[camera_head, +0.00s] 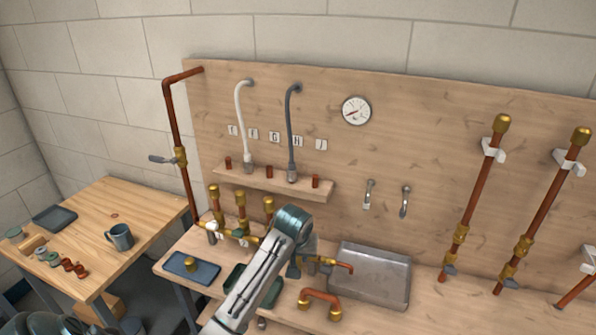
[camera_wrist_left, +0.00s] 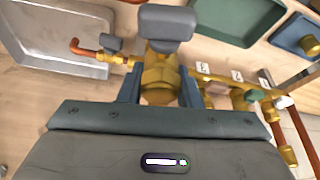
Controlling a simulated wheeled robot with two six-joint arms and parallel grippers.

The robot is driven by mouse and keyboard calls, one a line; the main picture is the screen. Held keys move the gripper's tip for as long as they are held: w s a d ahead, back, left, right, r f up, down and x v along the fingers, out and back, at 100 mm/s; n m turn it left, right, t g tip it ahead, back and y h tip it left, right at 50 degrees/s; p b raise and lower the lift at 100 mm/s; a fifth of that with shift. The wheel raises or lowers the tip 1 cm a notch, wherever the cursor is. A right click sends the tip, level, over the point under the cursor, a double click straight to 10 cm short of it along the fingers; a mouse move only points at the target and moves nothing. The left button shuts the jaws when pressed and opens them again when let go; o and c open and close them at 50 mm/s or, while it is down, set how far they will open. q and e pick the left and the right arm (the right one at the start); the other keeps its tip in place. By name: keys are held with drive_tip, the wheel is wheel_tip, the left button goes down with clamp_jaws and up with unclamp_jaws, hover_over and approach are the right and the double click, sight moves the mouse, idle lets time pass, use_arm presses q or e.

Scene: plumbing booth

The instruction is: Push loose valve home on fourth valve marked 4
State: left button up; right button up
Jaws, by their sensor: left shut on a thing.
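The brass valve (camera_wrist_left: 160,78) with a dark grey handle (camera_wrist_left: 166,27) sits between the fingers of my left gripper (camera_wrist_left: 160,92) in the left wrist view. The gripper is shut on its body. It is in line with the brass manifold (camera_wrist_left: 222,82), but I cannot tell whether it is fully seated. In the head view my left gripper (camera_head: 297,262) is over the manifold's right end, and the wrist hides much of the valve. Small white labels (camera_wrist_left: 237,76) mark the manifold; no 4 is readable. My right gripper is not in view.
A copper outlet (camera_head: 344,267) points towards the metal sink tray (camera_head: 372,275) at right. A copper U-shaped piece (camera_head: 320,299) lies in front. A blue tray (camera_head: 191,269) and a green tray (camera_wrist_left: 236,25) are on the bench. Tall copper pipes (camera_head: 478,190) stand at right.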

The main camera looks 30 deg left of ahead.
use_arm(q)
drive_tip(key=w+a+r+m+p, duration=0.1)
drive_tip(key=w+a+r+p, duration=0.1)
drive_tip(key=w+r, duration=0.35)
drive_tip(key=w+a+r+m+h+p, duration=0.1)
drive_tip(key=w+a+r, duration=0.1)
drive_tip(key=r, duration=0.6)
drive_tip(key=w+a+r+m+p, duration=0.1)
drive_tip(key=w+a+r+p, duration=0.1)
drive_tip(key=w+r, duration=0.35)
drive_tip(key=shift+t, duration=0.3)
drive_tip(key=shift+s+f, duration=0.3)
drive_tip(key=shift+f, duration=0.4)
drive_tip(key=shift+s+f, duration=0.3)
drive_tip(key=shift+f, duration=0.35)
drive_tip(key=shift+s+f, duration=0.3)
drive_tip(key=shift+f, duration=0.4)
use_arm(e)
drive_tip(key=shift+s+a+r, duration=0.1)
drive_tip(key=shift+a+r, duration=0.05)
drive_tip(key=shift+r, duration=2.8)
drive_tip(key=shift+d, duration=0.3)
use_arm(q)
drive_tip(key=shift+f+b, duration=0.35)
drive_tip(key=shift+f, duration=0.85)
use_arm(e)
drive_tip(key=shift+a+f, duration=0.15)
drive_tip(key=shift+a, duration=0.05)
